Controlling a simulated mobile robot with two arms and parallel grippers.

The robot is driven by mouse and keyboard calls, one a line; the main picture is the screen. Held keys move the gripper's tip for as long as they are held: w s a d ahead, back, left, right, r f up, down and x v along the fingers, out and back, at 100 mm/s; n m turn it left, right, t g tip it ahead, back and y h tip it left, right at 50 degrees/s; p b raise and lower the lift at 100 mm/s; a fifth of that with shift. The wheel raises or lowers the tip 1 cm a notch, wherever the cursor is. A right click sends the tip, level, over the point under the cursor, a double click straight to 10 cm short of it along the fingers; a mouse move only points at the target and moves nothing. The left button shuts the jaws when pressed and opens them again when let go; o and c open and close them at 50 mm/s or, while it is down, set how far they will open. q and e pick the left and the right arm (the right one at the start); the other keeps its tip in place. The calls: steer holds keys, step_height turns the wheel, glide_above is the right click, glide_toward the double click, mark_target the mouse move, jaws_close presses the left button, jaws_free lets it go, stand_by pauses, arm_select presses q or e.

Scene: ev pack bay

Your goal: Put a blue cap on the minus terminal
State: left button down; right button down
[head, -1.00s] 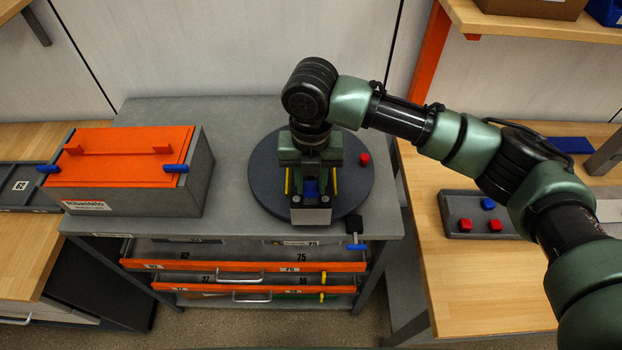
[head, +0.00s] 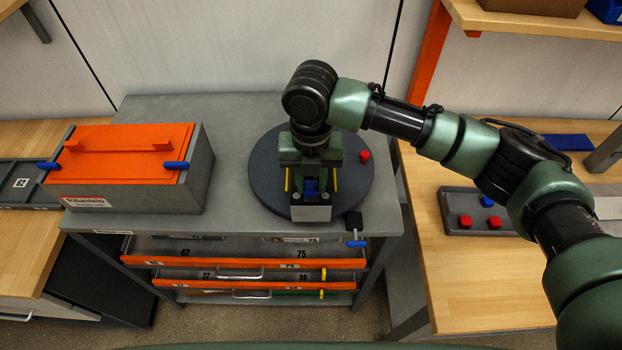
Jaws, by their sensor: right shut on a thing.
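My right gripper (head: 311,190) points down over the dark round turntable (head: 268,185) on the grey bench. It is shut on a blue cap (head: 312,187), which shows between the yellow-marked fingers. Just in front is a small block with a light front face (head: 311,213) and round studs at its top corners. My gripper hides most of what lies under it, so I cannot tell which terminal is the minus one, or whether the cap touches it. A red cap (head: 364,156) shows on the right side of the turntable. My left gripper is not in view.
An orange-lidded grey box (head: 130,200) with blue latches stands left of the turntable. A grey tray (head: 450,205) with red caps (head: 495,225) and a blue cap (head: 487,201) lies on the right wooden bench. Orange-edged drawers (head: 240,263) stand partly open below.

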steer(key=shift+f, duration=0.4)
stand_by(0.3)
steer(key=c, duration=1)
jaws_free()
steer(key=shift+r, duration=0.1)
